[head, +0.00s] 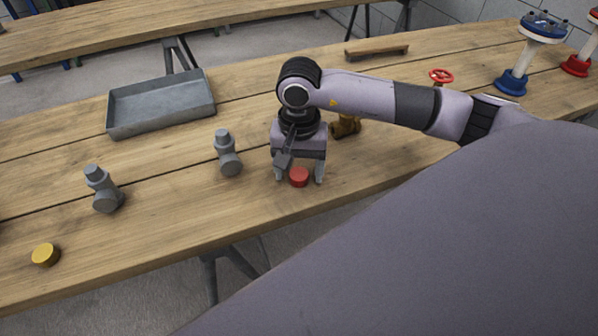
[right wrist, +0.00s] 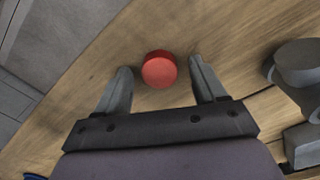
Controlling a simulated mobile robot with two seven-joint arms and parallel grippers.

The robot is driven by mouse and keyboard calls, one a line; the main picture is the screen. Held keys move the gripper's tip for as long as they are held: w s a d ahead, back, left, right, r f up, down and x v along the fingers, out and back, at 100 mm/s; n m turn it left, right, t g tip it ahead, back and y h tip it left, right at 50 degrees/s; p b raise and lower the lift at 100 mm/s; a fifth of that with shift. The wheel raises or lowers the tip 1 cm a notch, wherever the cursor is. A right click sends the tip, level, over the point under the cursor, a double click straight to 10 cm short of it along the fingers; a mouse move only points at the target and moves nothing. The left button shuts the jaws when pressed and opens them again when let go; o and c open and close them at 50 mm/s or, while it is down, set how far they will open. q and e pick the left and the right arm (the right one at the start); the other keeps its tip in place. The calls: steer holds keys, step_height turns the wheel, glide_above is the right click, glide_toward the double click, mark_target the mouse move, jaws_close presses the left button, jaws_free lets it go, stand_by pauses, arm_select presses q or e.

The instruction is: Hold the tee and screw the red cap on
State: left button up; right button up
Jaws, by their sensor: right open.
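The red cap (head: 299,177) lies on the wooden table near its front edge. My right gripper (head: 299,177) is open above it, with one finger to each side of the cap. In the right wrist view the red cap (right wrist: 159,70) sits between the spread fingertips of the right gripper (right wrist: 163,78), with a gap on both sides. A grey tee (head: 228,155) stands on the table to the left of the gripper, and part of a grey fitting (right wrist: 300,65) shows at the right in the wrist view. A second grey tee (head: 103,190) stands farther left. My left gripper is not in view.
A yellow cap (head: 46,254) lies at the front left. A grey metal tray (head: 160,106) stands behind the tees. A brass fitting (head: 346,126) sits just right of my gripper. A red handwheel (head: 441,76) and blue-topped piece (head: 541,28) stand farther right.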

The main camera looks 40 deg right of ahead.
mark_target(299, 173)
steer(key=c, duration=1.1)
steer(key=shift+r, duration=0.15)
step_height(299, 173, up, 20)
steer(key=shift+f+p, duration=0.15)
steer(key=shift+p, duration=0.45)
